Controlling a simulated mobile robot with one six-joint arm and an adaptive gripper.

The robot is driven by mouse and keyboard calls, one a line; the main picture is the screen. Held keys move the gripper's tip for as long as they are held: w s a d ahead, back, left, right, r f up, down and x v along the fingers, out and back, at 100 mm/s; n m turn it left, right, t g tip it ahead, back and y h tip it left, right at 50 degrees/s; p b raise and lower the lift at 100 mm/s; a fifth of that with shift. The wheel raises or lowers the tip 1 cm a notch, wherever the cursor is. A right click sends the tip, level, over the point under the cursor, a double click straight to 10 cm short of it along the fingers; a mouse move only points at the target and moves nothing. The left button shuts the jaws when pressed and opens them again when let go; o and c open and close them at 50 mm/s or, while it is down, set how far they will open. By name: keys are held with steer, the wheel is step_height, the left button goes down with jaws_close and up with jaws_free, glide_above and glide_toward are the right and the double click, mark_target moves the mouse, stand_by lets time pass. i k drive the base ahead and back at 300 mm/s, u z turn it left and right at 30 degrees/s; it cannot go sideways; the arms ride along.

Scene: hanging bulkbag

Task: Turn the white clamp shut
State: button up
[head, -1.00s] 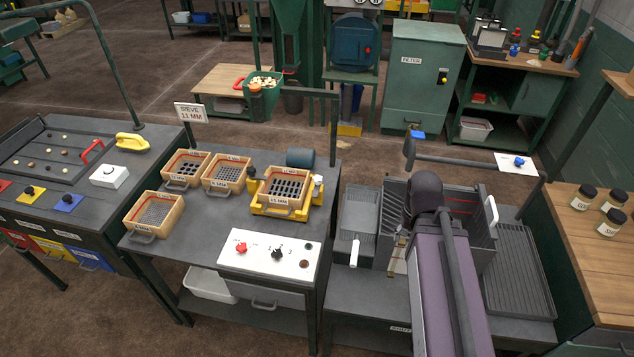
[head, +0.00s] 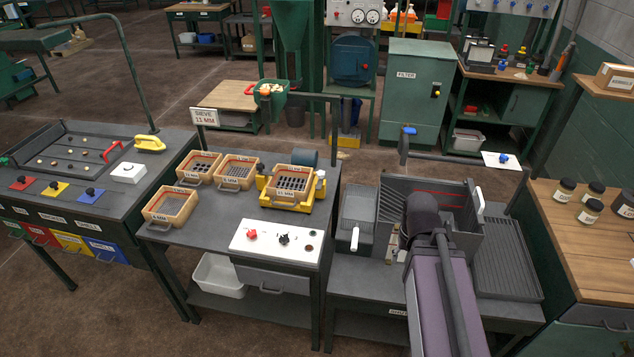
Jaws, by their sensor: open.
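A small white clamp (head: 320,177) sits at the right end of the yellow shaker cradle (head: 266,193) on the sieve bench. It is too small to tell how far it is turned. A wooden sieve (head: 291,200) with dark slots rests in the cradle. My gripper (head: 394,248) is partly hidden behind my own arm, over the right-hand bench. It is open, with nothing visible in it, and well to the right of and nearer than the clamp.
Three other sieves stand left of the cradle, one of them in front (head: 170,206). A control panel (head: 278,242) with a red knob lies at the bench's front. A post (head: 334,130) rises behind the clamp. A white-handled lever (head: 354,238) stands between clamp and gripper.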

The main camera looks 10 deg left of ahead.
mark_target(320, 173)
steer(key=k, duration=0.15)
steer(key=u, duration=0.25)
steer(key=i, duration=1.05)
steer(key=z, duration=0.05)
